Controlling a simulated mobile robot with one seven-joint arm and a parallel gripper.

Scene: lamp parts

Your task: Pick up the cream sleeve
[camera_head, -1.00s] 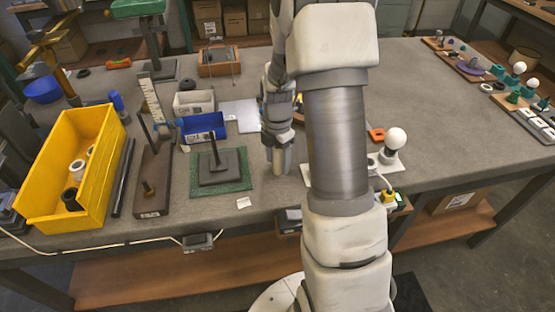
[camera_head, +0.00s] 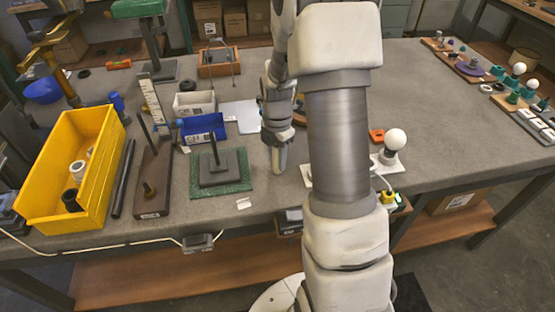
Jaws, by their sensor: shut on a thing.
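My gripper (camera_head: 278,166) points down over the table, right of the green mat, with its fingers close together. It is shut on a pale piece (camera_head: 279,156) that looks like the cream sleeve. The piece is small in view and partly covered by the fingers, so its shape and its height above the table are hard to tell. A pale ring-shaped part (camera_head: 78,168) lies in the yellow bin (camera_head: 40,205) at the left, with a dark one near it.
A grey base with an upright post (camera_head: 214,150) stands on the green mat (camera_head: 240,184). A blue bin (camera_head: 203,130) and a white bin (camera_head: 193,101) stand behind. A white bulb (camera_head: 395,139) stands to the right of my arm. The table's right middle is clear.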

